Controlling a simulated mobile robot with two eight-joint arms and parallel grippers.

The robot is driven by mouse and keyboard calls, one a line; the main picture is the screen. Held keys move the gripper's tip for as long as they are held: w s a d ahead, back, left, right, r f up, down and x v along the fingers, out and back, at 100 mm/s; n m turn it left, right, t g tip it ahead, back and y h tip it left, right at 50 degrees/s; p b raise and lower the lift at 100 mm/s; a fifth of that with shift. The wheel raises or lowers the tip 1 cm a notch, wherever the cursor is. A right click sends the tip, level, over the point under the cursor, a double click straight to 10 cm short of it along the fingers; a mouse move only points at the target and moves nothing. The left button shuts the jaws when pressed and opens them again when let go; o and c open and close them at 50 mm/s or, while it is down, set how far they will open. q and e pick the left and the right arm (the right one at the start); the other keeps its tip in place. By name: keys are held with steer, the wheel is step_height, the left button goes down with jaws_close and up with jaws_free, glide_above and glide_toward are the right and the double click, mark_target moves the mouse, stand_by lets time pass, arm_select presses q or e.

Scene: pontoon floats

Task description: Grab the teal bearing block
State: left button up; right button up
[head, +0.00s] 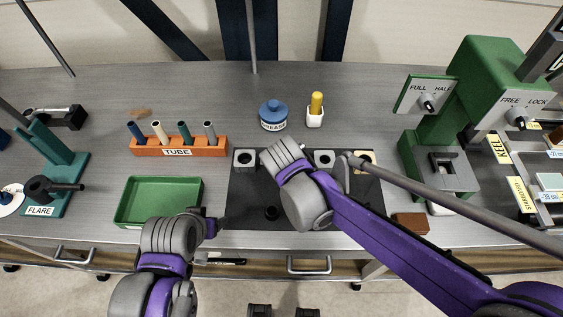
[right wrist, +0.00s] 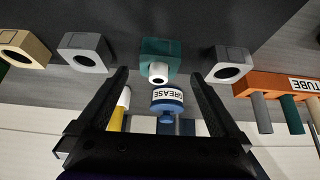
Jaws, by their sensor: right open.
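The teal bearing block (right wrist: 160,52) shows in the right wrist view on the dark mat, with a pale round opening or sleeve on its near face. My right gripper (right wrist: 160,76) is open, its two black fingers pointing toward the block with one to each side. The block appears just beyond the fingertips, and I see no contact. In the head view my right wrist hides the block and that gripper's fingers. My left gripper (head: 211,226) is low over the front of the bench, right of the green tray; its jaw opening is unclear.
Grey blocks (head: 245,159) (head: 324,158) flank the hidden spot on the dark mat (head: 245,205), with a tan block (right wrist: 24,48) farther along. Behind stand a blue-lidded grease pot (head: 273,115) and a yellow-topped white holder (head: 315,112). An orange tube rack (head: 180,147) and green tray (head: 158,202) are left.

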steer(key=x, duration=0.6)
steer(key=shift+w+f, duration=0.2)
steer(key=shift+w, duration=0.05)
steer(key=shift+s, duration=0.1)
steer(key=c, duration=1.6)
